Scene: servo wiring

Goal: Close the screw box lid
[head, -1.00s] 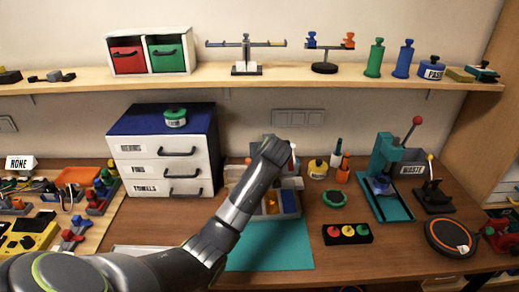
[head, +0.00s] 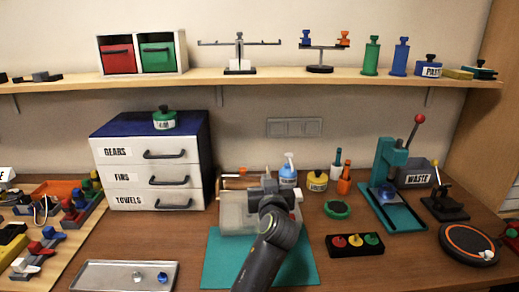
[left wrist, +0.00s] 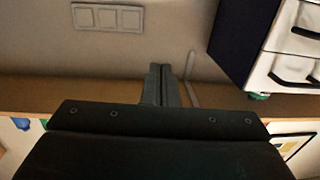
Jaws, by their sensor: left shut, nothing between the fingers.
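The screw box (head: 234,215) is a pale grey box on the teal mat (head: 216,262) in the middle of the table. Its top looks covered by a pale, cloudy lid, and its compartments do not show clearly. My arm hides its right part, so I cannot tell whether the lid lies fully flat. My left gripper (head: 268,183) is over the right part of the box, at its back edge. Its fingers are shut and empty; they also show pressed together in the left wrist view (left wrist: 160,85). I cannot tell whether they touch the lid.
A white drawer unit (head: 155,175) stands left of the box. Behind and right are a blue-white bottle (head: 288,172), a yellow jar (head: 317,181) and a green round dish (head: 337,209). A metal tray (head: 110,277) lies at the front left.

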